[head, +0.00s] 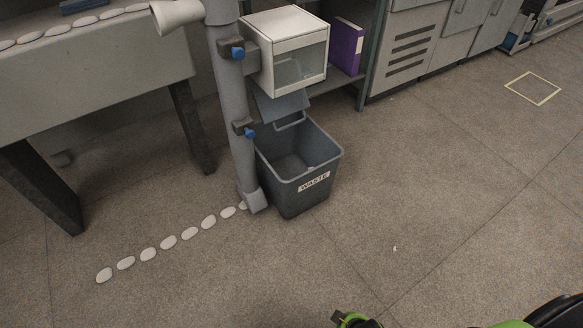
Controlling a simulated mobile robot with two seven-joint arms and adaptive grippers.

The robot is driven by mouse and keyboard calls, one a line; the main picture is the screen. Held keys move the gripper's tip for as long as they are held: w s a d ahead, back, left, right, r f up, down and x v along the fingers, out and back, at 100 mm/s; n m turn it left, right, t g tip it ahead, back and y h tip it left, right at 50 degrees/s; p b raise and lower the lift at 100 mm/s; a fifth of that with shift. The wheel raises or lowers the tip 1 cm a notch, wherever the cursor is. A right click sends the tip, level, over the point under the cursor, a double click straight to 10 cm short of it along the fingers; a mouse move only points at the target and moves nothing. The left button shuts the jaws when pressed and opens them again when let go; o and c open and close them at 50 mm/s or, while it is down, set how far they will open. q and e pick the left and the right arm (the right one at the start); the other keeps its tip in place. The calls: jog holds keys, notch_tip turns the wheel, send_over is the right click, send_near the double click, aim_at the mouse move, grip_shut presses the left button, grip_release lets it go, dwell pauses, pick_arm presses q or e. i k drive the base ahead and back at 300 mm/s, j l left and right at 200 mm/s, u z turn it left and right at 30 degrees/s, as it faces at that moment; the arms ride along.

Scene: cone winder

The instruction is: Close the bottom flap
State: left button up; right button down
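A pale box with a clear front (299,72) is mounted on the right side of a grey upright pipe (236,110). Its bottom flap (283,106), a grey panel, hangs down open below the box, sloping over the back of the waste bin. A grey bin (300,195) labelled WASTE stands on the floor under it; its visible inside looks empty. Green and black parts of my own body show at the bottom edge and lower right corner, well away from the flap.
Two blue-knobbed clamps (238,53) sit on the pipe. A shelf with a purple binder (346,46) stands behind the box. White oval pieces (189,233) lie in a row on the floor at left, beside a table leg (190,125). The floor in front is clear.

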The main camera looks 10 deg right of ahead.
aim_at(271, 111)
jog(key=i+l, duration=0.2)
jog(key=l, duration=0.15)
jog(key=i+l, duration=0.45)
jog(key=l, duration=0.2)
